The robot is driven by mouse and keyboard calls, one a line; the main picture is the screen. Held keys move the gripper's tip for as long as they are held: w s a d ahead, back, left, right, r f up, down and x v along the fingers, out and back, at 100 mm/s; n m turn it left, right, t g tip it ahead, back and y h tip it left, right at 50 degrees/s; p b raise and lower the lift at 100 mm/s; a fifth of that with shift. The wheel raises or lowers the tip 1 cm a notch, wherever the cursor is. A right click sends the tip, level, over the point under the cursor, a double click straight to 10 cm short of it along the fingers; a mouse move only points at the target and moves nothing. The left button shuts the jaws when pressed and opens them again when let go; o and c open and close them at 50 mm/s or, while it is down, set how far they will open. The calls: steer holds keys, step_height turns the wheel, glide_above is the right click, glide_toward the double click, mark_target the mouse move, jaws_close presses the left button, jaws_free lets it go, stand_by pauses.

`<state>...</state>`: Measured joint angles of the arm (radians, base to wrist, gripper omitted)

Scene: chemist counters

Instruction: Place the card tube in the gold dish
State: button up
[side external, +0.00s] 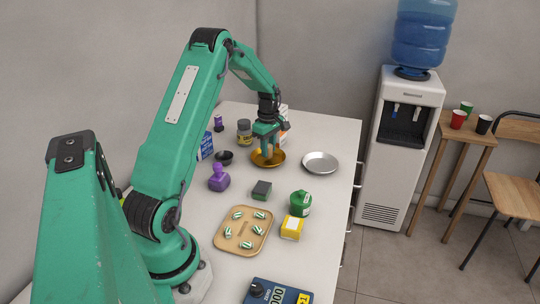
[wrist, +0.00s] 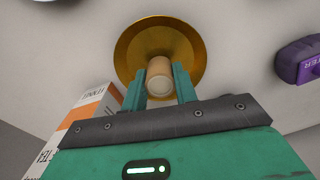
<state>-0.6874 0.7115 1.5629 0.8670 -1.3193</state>
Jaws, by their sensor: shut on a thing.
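The card tube (wrist: 159,78) is a short tan cylinder with a pale round end, between my gripper's fingers in the wrist view. My gripper (wrist: 160,84) is shut on it. The gold dish (wrist: 132,40) is round and shallow, and the tube is seen against its middle. In the side external view my gripper (side external: 268,149) points down over the gold dish (side external: 279,162). The tube is mostly hidden by the fingers there. I cannot tell whether the tube touches the dish.
A silver dish (side external: 320,162) lies right of the gold one. An orange and white box (wrist: 90,115) stands close beside my gripper. A purple bottle (side external: 218,178), a black bowl (side external: 224,158) and a dark green block (side external: 262,190) stand nearby. A tray (side external: 229,245) lies nearer the front.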

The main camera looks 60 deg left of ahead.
mark_target(269, 146)
steer(key=shift+f, duration=0.4)
steer(key=o, duration=1)
steer(key=shift+r, duration=3.5)
steer(key=shift+d+r, duration=0.1)
